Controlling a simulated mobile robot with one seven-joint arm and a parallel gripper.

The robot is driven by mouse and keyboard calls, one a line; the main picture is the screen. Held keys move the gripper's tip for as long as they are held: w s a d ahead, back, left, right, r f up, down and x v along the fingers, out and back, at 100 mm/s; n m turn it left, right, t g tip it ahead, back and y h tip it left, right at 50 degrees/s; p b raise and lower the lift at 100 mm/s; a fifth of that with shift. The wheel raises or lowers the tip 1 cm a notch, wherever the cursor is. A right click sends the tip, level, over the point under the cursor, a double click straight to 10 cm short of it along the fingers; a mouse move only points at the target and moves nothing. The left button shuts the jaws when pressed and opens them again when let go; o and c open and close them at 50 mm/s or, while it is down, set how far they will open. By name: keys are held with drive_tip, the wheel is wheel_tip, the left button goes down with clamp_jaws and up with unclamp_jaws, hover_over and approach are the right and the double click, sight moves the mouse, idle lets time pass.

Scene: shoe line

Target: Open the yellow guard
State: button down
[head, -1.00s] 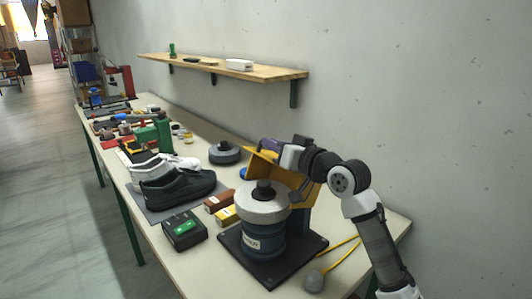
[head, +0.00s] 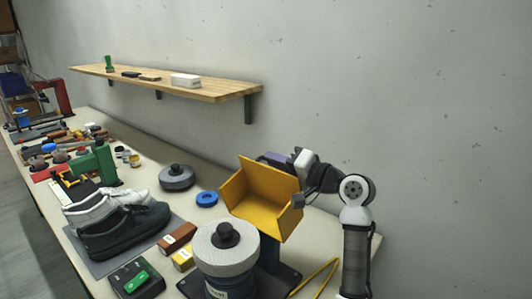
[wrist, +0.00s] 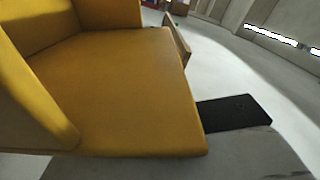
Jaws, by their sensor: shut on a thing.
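The yellow guard (head: 262,200) is a bent sheet-metal cover with side walls. In the head view it is tilted up behind the grey wheel (head: 226,246) of the grinder, clear of the wheel top, with its hollow side facing the camera. My gripper (head: 284,160) is at the guard's upper right edge and is shut on it. The exact grip point is hidden behind the guard. In the wrist view the guard (wrist: 110,90) fills the left and middle at close range.
Black and white shoes (head: 125,230), a black box with a green button (head: 135,282), a blue ring (head: 207,198) and a grey disc (head: 177,177) lie on the bench to the left. A wooden shelf (head: 190,90) hangs on the wall behind. A yellow cable (head: 318,280) lies at right.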

drive_tip(key=shift+w+d+f+m+p, duration=0.2)
drive_tip(key=shift+w+d+f+m, duration=0.1)
drive_tip(key=shift+w+f+m, duration=0.2)
drive_tip(key=shift+w+d+f+m+p, duration=0.2)
drive_tip(key=shift+w+d+f+m, duration=0.05)
drive_tip(key=shift+w+f+m, duration=0.25)
drive_tip(key=shift+f, duration=0.1)
drive_tip(key=c, duration=1.5)
unclamp_jaws()
drive_tip(key=shift+s+d, duration=0.1)
drive_tip(key=b+v, duration=0.4)
drive_tip(key=v, duration=0.9)
drive_tip(key=shift+s+d+b, duration=0.2)
drive_tip(key=shift+d+b, duration=0.1)
